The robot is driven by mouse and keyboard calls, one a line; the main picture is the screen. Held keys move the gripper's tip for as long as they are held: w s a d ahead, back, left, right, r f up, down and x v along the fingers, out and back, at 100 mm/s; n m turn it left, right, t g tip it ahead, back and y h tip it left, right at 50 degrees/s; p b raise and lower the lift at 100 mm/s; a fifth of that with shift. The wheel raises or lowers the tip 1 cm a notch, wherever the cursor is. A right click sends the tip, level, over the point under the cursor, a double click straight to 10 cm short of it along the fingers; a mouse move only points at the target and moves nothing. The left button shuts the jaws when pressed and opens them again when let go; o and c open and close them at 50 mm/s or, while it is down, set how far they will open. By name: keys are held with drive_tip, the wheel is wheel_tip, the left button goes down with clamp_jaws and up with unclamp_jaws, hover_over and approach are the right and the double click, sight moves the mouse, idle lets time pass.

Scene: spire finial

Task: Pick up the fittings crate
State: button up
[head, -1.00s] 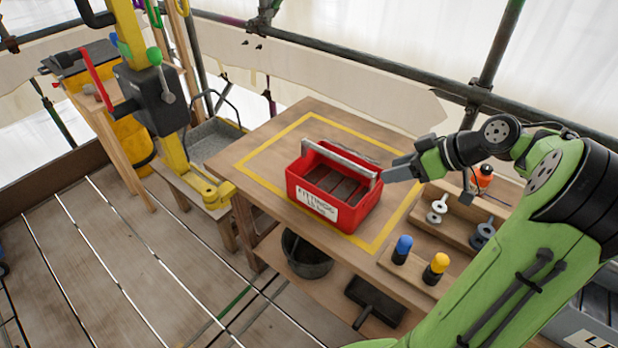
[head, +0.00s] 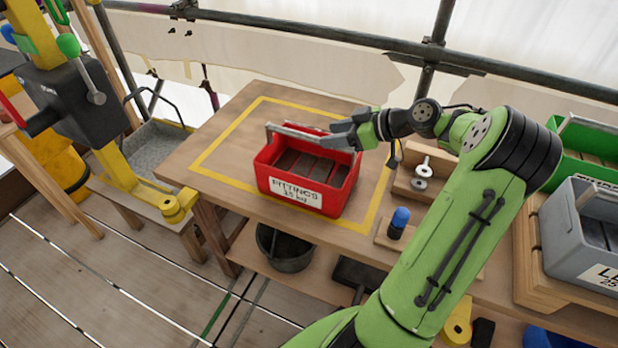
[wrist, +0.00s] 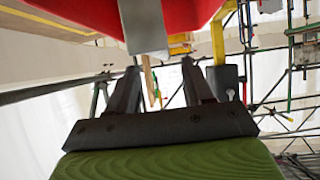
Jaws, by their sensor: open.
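The fittings crate (head: 308,178) is a red open box on the wooden bench, inside the yellow outline. Its white label reads FITTINGS 15 kg. A grey bar handle (head: 290,134) runs across its top, and dark slots show inside. My gripper (head: 338,139) is at the crate's right end, at handle height, pointing left. In the wrist view my gripper (wrist: 160,82) has its two fingers apart with nothing between them. The red crate (wrist: 75,18) and a grey handle part (wrist: 142,25) show just above the fingers. I cannot tell whether the fingers touch the handle.
A grey crate (head: 585,232) and a green crate (head: 590,140) stand at the right. A blue-topped peg (head: 399,222) and washers (head: 421,172) sit right of the outline. A yellow hoist post (head: 118,168) stands left. A black bucket (head: 285,247) is on the lower shelf.

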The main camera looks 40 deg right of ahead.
sight(315, 137)
drive_tip(key=b+x, duration=0.1)
drive_tip(key=x, duration=0.4)
drive_tip(key=shift+w+a, duration=0.1)
drive_tip(key=shift+a, duration=0.05)
drive_tip(key=shift+r, duration=0.1)
clamp_jaws()
idle(1.0)
